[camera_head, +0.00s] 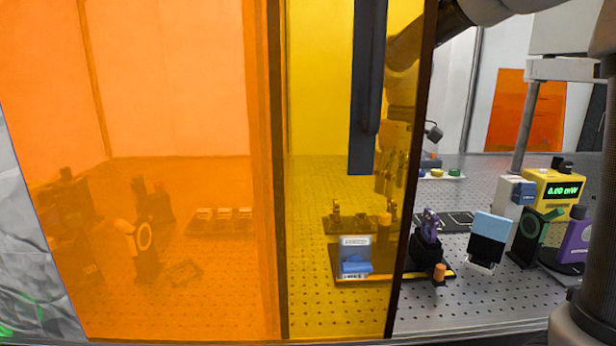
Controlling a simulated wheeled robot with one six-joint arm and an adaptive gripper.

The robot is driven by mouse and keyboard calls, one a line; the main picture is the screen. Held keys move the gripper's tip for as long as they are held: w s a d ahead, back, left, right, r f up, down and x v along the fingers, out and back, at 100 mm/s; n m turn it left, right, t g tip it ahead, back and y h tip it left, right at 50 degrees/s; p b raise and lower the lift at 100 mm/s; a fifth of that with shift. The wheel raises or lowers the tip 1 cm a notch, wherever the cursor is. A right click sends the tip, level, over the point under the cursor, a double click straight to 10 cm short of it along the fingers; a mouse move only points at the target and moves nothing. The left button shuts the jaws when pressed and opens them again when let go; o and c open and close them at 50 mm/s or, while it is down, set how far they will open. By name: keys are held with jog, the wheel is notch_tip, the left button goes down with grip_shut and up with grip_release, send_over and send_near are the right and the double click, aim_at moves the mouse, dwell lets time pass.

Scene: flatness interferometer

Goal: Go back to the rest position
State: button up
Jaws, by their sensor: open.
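My gripper (390,182) shows through the yellow see-through panel, at the end of my arm, which comes in from the top right. Its fingers point down above the breadboard table and look apart, with nothing seen between them. It hangs clear above a small black stand (362,224) with upright parts. The panel's dark edge and tint blur the finger details.
Orange and yellow panels (180,120) cover the left and middle, with a dark vertical bar (364,90). On the perforated table (470,310) stand a purple mount (430,228), a light-blue-topped plate (490,226), a yellow power meter (556,190) and a purple box (574,240).

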jog(key=s+d+m+t, duration=0.2)
jog(key=s+d, duration=0.5)
jog(key=s, duration=0.4)
jog(key=s+d+m+t, duration=0.2)
jog(key=s+d+m, duration=0.2)
jog(key=s+d, duration=0.3)
jog(key=s, duration=0.4)
jog(key=shift+f, duration=0.25)
